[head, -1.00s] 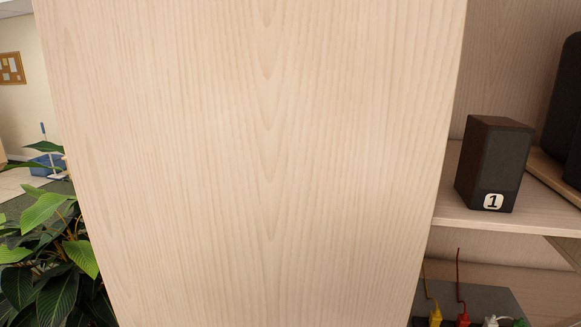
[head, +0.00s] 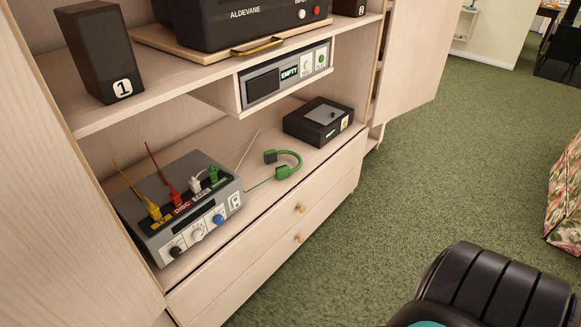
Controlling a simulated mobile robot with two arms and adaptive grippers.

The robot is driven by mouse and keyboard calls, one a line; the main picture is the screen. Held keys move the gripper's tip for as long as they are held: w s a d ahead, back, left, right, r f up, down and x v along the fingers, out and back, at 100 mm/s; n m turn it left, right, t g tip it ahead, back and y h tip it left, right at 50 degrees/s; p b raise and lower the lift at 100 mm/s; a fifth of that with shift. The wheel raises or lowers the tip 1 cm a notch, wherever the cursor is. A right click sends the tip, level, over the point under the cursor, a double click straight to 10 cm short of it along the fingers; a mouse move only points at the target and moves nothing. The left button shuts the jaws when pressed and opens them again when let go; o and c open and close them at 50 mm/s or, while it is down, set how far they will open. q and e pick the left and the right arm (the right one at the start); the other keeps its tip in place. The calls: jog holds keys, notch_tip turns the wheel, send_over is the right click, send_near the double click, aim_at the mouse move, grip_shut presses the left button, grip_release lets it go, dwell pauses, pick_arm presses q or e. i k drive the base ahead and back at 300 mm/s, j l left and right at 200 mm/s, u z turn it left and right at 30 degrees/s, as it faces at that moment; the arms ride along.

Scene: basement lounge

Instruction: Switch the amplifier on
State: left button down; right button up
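A grey box (head: 222,187) with coloured plugs along its top, labelled TV, DISC and TAPE, stands on the lower shelf. It looks like the amplifier. Its front has a black knob (head: 176,251), a white knob (head: 197,234), a blue knob (head: 218,219) and a small white switch plate (head: 235,201) at the right end. The switch's position is too small to tell. Neither of my grippers is in view.
Above are a speaker marked 1 (head: 101,52), a black ALDEVANE unit (head: 236,35) and a panel reading EMPTY (head: 289,74). A black box (head: 318,121) and green headset (head: 283,163) share the lower shelf. Two drawers lie below. Green carpet (head: 420,160) is open to the right.

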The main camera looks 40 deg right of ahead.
aim_at(235, 201)
jog(key=z, duration=0.85)
